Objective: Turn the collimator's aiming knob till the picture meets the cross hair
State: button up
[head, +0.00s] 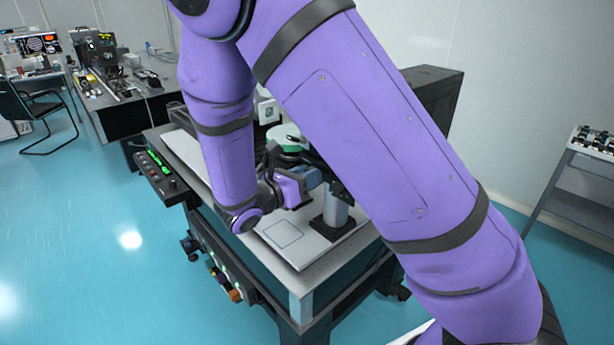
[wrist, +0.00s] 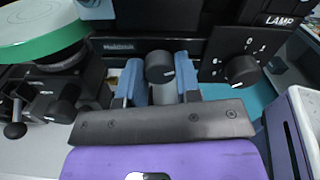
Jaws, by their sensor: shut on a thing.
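A dark round knob (wrist: 160,67) with a white mark sits between the two blue fingers of my gripper (wrist: 161,84) in the wrist view. My gripper is shut on this knob, one finger at each side. The white mark points to the lower right. In the head view my gripper (head: 308,179) reaches the device on the table, and my arm hides much of it. A small pale screen (head: 267,111) shows behind my arm; its picture and any cross hair are too small to make out.
A lamp dial (wrist: 242,70) with a numbered scale is just right of the fingers. A green-rimmed disc (wrist: 40,30) and a small dark lever (wrist: 15,130) are at the left. The table (head: 312,288) carries a pale board (head: 283,237). A grey post (head: 335,210) stands near my gripper.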

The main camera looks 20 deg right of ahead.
jog(key=shift+m, duration=4)
jog(key=o, duration=0.9)
jog(key=shift+a, duration=0.1)
jog(key=v, duration=1)
jog(key=shift+s+a, duration=0.1)
jog(key=shift+a, duration=0.25)
jog(key=shift+d+r+m, duration=0.1)
jog(key=shift+m, duration=0.2)
